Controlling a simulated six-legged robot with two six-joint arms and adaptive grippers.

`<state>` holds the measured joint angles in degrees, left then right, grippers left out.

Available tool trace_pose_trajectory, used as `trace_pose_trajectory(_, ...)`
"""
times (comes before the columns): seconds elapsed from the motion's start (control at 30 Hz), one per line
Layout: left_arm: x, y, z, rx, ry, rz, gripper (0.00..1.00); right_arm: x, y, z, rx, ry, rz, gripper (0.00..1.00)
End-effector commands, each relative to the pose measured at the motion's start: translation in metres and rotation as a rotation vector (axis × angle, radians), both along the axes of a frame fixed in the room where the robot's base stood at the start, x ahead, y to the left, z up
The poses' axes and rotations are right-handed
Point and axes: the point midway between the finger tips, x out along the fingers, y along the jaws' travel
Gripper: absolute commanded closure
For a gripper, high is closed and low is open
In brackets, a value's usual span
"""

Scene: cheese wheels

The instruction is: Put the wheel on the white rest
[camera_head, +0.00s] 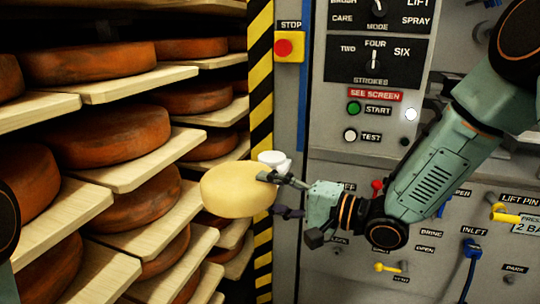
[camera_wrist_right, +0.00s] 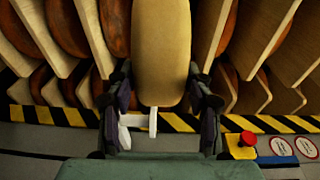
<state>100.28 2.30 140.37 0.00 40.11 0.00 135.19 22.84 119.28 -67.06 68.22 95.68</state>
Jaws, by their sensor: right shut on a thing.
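A pale yellow cheese wheel (camera_head: 238,190) is held up on edge in front of the shelves and the striped post. My right gripper (camera_head: 277,194) is shut on its right side. In the right wrist view the wheel (camera_wrist_right: 161,50) stands between the two dark fingers (camera_wrist_right: 161,98). A small white piece (camera_head: 273,157), apparently the white rest, shows just above the upper finger and partly behind the wheel. It also shows in the wrist view (camera_wrist_right: 140,122), below the wheel's near end. I cannot tell if the wheel touches it. My left gripper is not in view.
Wooden shelves (camera_head: 128,178) with several brown cheese wheels (camera_head: 108,135) fill the left. A yellow-black striped post (camera_head: 260,90) separates them from a grey control panel (camera_head: 340,170) with a red stop button (camera_head: 284,47), knobs and levers.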

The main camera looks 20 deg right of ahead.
Motion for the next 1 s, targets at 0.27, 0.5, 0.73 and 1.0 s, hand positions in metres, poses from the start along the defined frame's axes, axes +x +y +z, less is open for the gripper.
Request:
trace_pose_trajectory(0.27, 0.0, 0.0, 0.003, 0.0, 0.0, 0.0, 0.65, 0.054, -0.002, 0.063, -0.006, -0.028, -0.208, 1.0)
trace_pose_trajectory(0.5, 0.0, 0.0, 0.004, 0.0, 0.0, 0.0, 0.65, 0.086, -0.018, 0.103, 0.004, -0.042, -0.411, 1.0)
trace_pose_trajectory(0.73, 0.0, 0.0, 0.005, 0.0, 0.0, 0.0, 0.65, 0.103, -0.041, 0.125, 0.019, -0.045, -0.594, 1.0)
trace_pose_trajectory(1.0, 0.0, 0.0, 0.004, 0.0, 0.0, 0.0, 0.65, 0.109, -0.061, 0.127, 0.022, -0.039, -0.704, 1.0)
